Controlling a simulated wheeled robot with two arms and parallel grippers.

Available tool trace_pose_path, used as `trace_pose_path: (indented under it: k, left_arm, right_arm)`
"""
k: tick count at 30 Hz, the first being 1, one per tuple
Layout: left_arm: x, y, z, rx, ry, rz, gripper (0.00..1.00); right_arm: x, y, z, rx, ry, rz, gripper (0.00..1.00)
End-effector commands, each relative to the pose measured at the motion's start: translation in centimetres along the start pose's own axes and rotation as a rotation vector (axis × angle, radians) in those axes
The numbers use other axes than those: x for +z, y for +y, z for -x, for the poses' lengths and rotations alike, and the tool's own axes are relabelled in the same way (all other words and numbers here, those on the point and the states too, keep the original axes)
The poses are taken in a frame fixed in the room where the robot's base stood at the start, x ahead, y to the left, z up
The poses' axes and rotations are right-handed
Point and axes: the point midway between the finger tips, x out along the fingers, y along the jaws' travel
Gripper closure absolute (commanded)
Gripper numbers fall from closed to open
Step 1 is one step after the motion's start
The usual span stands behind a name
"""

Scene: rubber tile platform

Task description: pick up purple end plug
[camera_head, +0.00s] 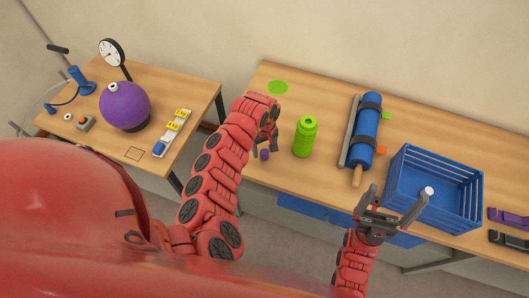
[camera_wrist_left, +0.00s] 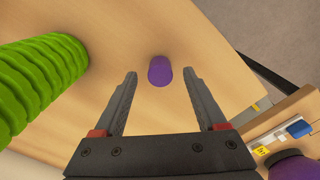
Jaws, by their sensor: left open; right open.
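The purple end plug (camera_head: 264,155) is a small cylinder on the right-hand wooden table, near its left front part. In the left wrist view the purple end plug (camera_wrist_left: 159,71) shows between the lines of my two fingertips, with bare wood around it. My left gripper (camera_head: 266,147) is open, just above and behind the plug in the head view. Its spread, empty fingers also show in the left wrist view (camera_wrist_left: 160,76). Whether they are level with the plug is hard to tell. My right gripper (camera_head: 396,195) is open and empty, in front of the blue crate.
A ribbed green cylinder (camera_head: 304,137) stands close right of the plug. Farther right are a blue roller (camera_head: 366,130) and a blue crate (camera_head: 408,172). A green disc (camera_head: 278,87) lies behind. The left table (camera_head: 165,90) holds a purple ball (camera_head: 125,107).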

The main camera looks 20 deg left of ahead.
Motion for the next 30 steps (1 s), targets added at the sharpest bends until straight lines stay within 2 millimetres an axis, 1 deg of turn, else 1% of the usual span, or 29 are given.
trace_pose_path:
  k: [1, 3, 7, 16, 28, 30]
  left_arm:
    - [0.1, -0.1, -0.3, -0.004, -0.004, 0.001, 0.26]
    - [0.1, -0.1, -1.3, -0.003, -0.006, 0.003, 0.26]
    - [0.0, -0.1, -2.3, -0.002, -0.002, 0.001, 0.26]
    - [0.0, -0.1, -2.6, -0.003, -0.001, -0.002, 0.26]
    - [0.0, -0.1, -2.5, -0.002, -0.001, -0.001, 0.98]
    - [0.0, -0.1, -2.5, -0.002, -0.001, -0.001, 1.00]
  right_arm:
    - [-0.1, 0.0, -0.5, 0.000, 0.000, 0.000, 0.00]
    - [-0.1, 0.0, -0.4, 0.000, 0.000, 0.000, 0.00]
    - [-0.1, 0.0, -0.5, 0.000, 0.000, 0.000, 0.00]
    - [-0.1, 0.0, -0.5, 0.000, 0.000, 0.000, 0.00]
    - [-0.1, 0.0, -0.5, 0.000, 0.000, 0.000, 0.00]
    - [-0.1, 0.0, -0.5, 0.000, 0.000, 0.000, 0.00]
